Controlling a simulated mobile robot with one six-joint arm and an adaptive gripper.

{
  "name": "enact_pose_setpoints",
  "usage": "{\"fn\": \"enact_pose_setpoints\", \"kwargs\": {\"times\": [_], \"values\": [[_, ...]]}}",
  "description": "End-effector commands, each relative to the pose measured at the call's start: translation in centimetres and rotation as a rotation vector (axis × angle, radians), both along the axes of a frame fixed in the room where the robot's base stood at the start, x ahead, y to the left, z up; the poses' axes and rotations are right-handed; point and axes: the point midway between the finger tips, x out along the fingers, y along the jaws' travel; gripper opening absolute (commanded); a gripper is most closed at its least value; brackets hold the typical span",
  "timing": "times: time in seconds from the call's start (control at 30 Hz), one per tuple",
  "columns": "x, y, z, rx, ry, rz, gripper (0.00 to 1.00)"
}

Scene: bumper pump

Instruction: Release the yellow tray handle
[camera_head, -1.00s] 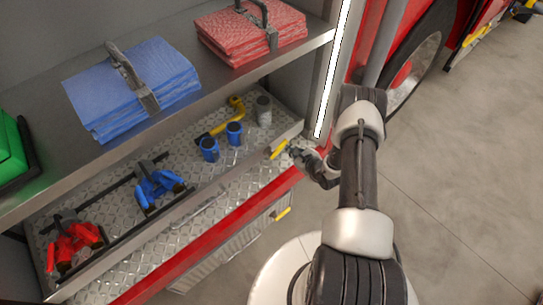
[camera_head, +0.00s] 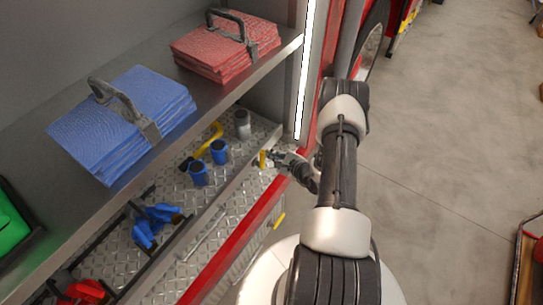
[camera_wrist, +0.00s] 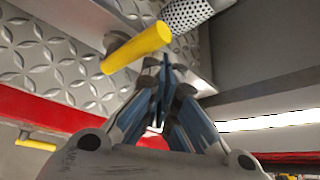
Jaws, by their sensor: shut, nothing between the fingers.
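The yellow tray handle (camera_head: 262,158) sticks out at the right end of the metal tray's front edge (camera_head: 228,175). In the wrist view the handle (camera_wrist: 137,47) is a short yellow bar on a grey mount, just left of my fingertips. My gripper (camera_head: 275,157) is beside the handle in the head view, small and partly hidden by its own wrist. In the wrist view my gripper (camera_wrist: 163,68) has its fingers together with nothing between them. The handle lies outside the fingers; I cannot tell whether they touch it.
The tray holds blue cups (camera_head: 219,152), a grey cylinder (camera_head: 243,124) and a blue clamp-like item (camera_head: 154,224). Above, a shelf carries blue (camera_head: 125,115) and red (camera_head: 225,47) folded stacks. A second yellow handle (camera_head: 279,221) is lower down. Open floor (camera_head: 450,150) lies right.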

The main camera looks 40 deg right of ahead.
Motion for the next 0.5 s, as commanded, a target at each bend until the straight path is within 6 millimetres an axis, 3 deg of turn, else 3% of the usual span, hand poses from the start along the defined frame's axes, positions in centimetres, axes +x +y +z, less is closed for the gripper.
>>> {"fn": "enact_pose_setpoints", "kwargs": {"times": [0.5], "values": [[-0.17, 0.68, 0.46, 0.001, 0.001, 0.001, 0.00]]}}
